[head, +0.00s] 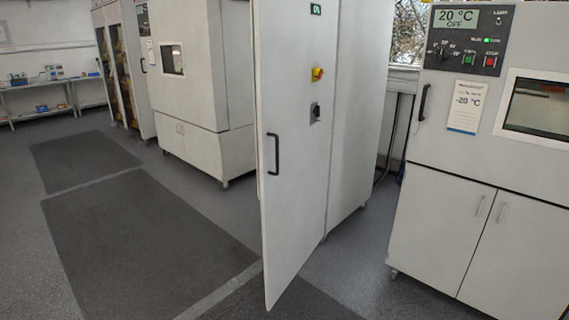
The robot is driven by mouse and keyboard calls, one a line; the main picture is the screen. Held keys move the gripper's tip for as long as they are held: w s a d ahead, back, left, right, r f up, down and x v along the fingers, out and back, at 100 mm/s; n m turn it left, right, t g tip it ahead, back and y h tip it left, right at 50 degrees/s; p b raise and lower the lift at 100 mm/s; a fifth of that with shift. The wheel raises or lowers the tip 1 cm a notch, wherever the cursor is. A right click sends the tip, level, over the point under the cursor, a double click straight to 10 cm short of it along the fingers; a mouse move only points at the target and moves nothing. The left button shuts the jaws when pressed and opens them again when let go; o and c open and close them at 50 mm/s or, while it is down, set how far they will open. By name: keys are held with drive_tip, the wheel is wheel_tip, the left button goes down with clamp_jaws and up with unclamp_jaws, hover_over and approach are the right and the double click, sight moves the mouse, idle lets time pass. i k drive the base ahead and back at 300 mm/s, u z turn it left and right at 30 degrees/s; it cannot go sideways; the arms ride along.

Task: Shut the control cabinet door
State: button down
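The control cabinet door (296,175) stands open in the middle of the head view. It is a tall light grey panel, swung out toward me from the cabinet body (358,110) on its right. Its outer face shows, with a black bar handle (272,153) near the free left edge. A red and yellow rotary switch (317,73), a dark lock or latch (315,112) and a small green-lit display (316,9) are also on this face. The cabinet opening is hidden behind the door. My gripper is not in view.
A test chamber (480,110) showing 20 °C OFF stands close at the right. Another chamber (195,90) stands behind at the left, with glass-fronted cabinets (120,65) and a bench (45,85) farther back. Dark mats (150,240) lie on open floor at the left.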

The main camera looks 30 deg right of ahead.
sight(290, 41)
drive_tip(key=i, duration=0.85)
drive_tip(key=u, duration=0.05)
